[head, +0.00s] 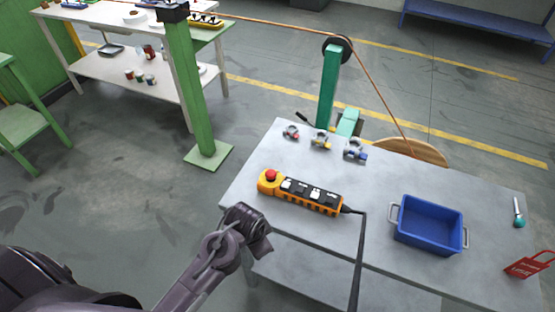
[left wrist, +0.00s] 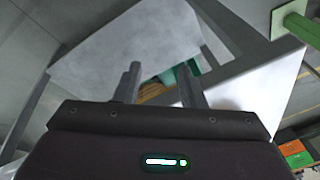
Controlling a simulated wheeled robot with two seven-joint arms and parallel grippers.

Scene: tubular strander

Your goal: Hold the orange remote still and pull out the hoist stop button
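The orange remote (head: 301,194) lies flat on the grey table, with a row of dark and white buttons on its top. The red round hoist stop button (head: 271,175) is on its left end; whether it is pressed in is too small to tell. A black cable runs from the right end of the remote over the table's front edge. My left gripper (head: 252,229) is at the table's left front edge, in front of the remote and apart from it. In the left wrist view its two fingers (left wrist: 160,84) stand apart with nothing between them. My right gripper is not in view.
A blue bin (head: 428,224) stands right of the remote. Three small clamps (head: 321,141) line the back edge. A green post (head: 328,88) with a pulley stands behind the table.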

